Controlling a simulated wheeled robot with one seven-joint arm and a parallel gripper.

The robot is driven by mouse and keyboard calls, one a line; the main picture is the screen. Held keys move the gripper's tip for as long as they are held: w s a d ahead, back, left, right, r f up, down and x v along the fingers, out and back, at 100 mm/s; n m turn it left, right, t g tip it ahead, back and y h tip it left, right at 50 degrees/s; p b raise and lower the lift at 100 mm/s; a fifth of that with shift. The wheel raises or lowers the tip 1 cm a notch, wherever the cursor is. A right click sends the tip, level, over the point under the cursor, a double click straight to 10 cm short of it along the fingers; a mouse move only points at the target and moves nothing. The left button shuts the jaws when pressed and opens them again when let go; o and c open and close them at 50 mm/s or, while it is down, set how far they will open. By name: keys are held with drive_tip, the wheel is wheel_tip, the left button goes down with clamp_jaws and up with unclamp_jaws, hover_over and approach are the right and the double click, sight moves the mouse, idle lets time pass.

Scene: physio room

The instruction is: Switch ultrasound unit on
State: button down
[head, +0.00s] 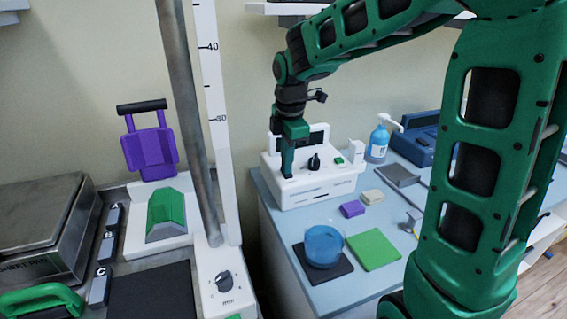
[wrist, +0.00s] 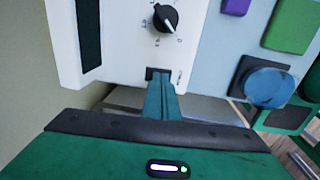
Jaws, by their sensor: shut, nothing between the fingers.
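The ultrasound unit (head: 318,190) is a white box with a dark screen, a black dial (head: 314,162) and a green button (head: 339,160), standing at the back of the pale blue table. My gripper (head: 287,174) is shut and empty, pointing down at the left part of its front panel. In the wrist view the fingertips (wrist: 159,82) are at a small black switch (wrist: 153,73) below the dial (wrist: 165,18). They partly cover the switch. I cannot tell whether they touch it or which way it is set. The screen (wrist: 89,38) looks dark.
Purple (head: 352,208) and beige (head: 373,197) blocks lie before the unit. A blue pump bottle (head: 378,142) stands right. A metal post (head: 190,120) rises left.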

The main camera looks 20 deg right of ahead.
drive_tip(key=shift+r, duration=0.1)
wheel_tip(320, 180, up, 14)
drive_tip(key=s, duration=0.1)
drive_tip(key=shift+s+f, duration=0.2)
drive_tip(key=shift+s, duration=0.2)
drive_tip(key=shift+w, duration=0.1)
drive_tip(key=shift+w+r, duration=0.15)
drive_tip(key=shift+w, duration=0.45)
drive_tip(key=shift+d, duration=0.1)
drive_tip(key=f, duration=0.4)
drive_tip(key=w+f, duration=0.1)
drive_tip(key=f, duration=0.4)
drive_tip(key=w+f, duration=0.1)
drive_tip(key=f, duration=0.4)
